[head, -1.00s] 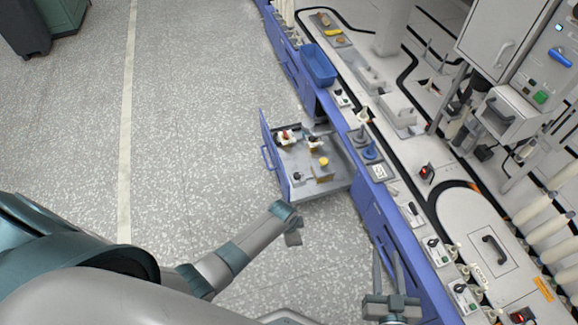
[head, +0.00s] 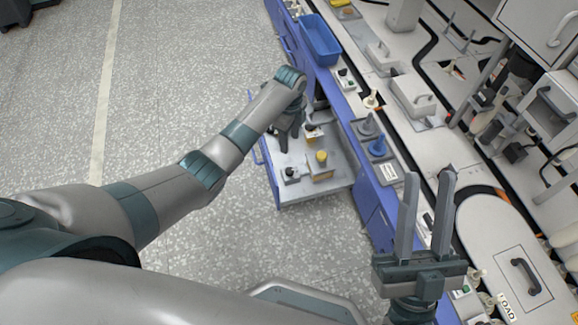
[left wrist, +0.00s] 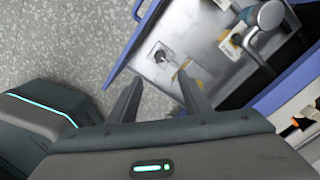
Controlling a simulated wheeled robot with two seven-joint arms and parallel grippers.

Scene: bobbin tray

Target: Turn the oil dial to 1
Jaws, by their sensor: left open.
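An open blue-fronted drawer (head: 335,181) holds several small devices. They include a black knob on a pale plate (head: 291,173), a yellow knob on a box (head: 321,157) and a dark-topped unit with a yellow base (head: 312,131). No label is readable, so I cannot tell which is the oil dial. My left gripper (head: 290,137) is open and empty above the drawer, hiding part of its far end. In the left wrist view the black knob (left wrist: 160,54) lies beyond its fingertips (left wrist: 159,79), apart from them. My right gripper (head: 430,176) is open and empty by the counter edge.
In the left wrist view a grey lever-like part (left wrist: 268,17) stands in the drawer. The floor left of the drawer is clear.

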